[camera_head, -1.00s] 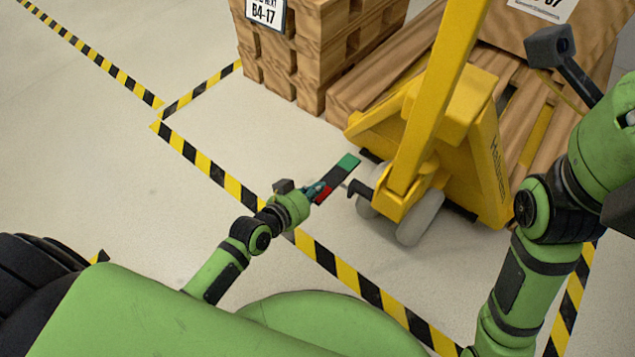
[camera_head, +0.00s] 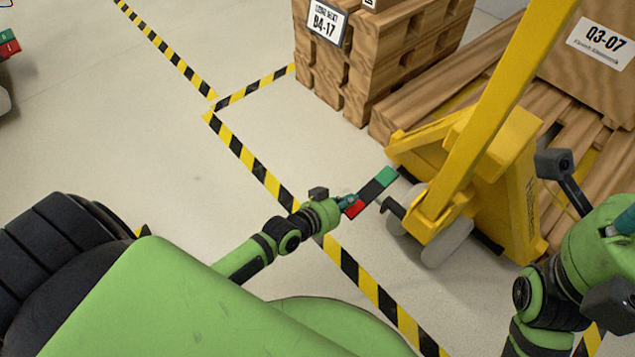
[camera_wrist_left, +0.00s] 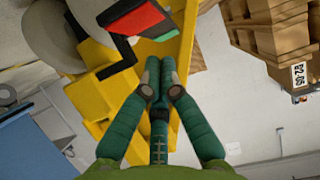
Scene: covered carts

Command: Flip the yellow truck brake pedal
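The yellow pallet truck (camera_head: 490,185) stands right of centre in the head view. Its brake pedal (camera_head: 375,191) is a dark bar with a green end and a red end, sticking out near the wheels. My left gripper (camera_head: 347,202) is at the red end; contact cannot be told there. In the left wrist view the pedal (camera_wrist_left: 132,22) shows red, black and green above the fingertips. The left gripper's fingers (camera_wrist_left: 160,66) are together with nothing seen between them. A small teal part of my right gripper (camera_head: 622,222) shows at the right edge; its fingers are mostly hidden.
Stacked wooden pallets (camera_head: 375,55) with a B4-17 sign stand behind the truck. A load marked Q3-07 (camera_head: 590,70) is at the upper right. Striped floor tape (camera_head: 255,170) crosses the floor. Another red and green piece (camera_head: 8,45) shows at the left edge.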

